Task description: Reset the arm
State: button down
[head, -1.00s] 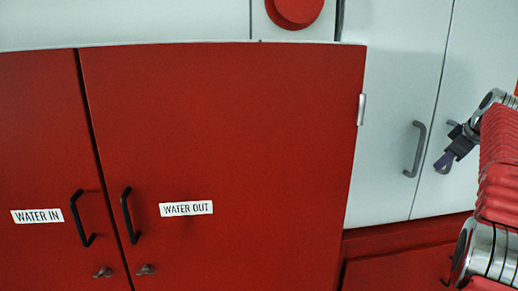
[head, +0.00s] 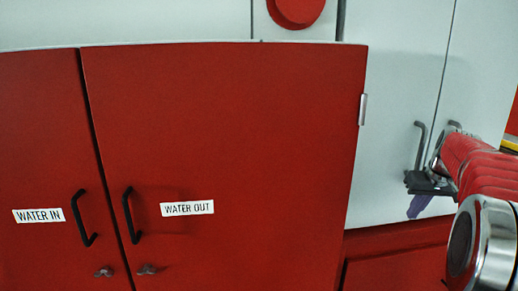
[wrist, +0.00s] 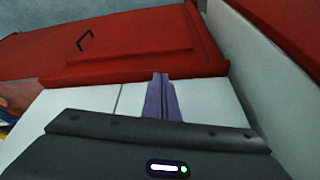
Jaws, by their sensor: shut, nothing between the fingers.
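My gripper (head: 418,206) is at the right of the head view, in front of the white cabinet doors. Its purple fingers point down and are together, with nothing between them. In the wrist view the purple fingers (wrist: 162,98) also show shut and empty, beyond the dark gripper body. My red-sleeved arm comes in from the right edge of the head view. The gripper appears apart from the cabinets, though its distance from the white doors is hard to tell.
Red cabinet doors (head: 250,130) labelled WATER IN and WATER OUT fill the left and middle, with black handles. White doors (head: 395,90) with grey handles stand at the right. The wrist view shows a red panel (wrist: 130,45) with a black handle.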

jog(key=s+a+f+n, duration=0.1)
jog(key=s+a+f, duration=0.1)
jog(key=s+a, duration=1.2)
jog(key=s+a+f+n+t, duration=0.1)
jog(key=s+a+f, duration=0.1)
jog(key=s+a, duration=1.2)
jog(key=a, duration=0.8)
jog(key=shift+s+f+n+y, duration=0.2)
jog(key=shift+s+n+y, duration=0.1)
jog(key=shift+s, duration=0.05)
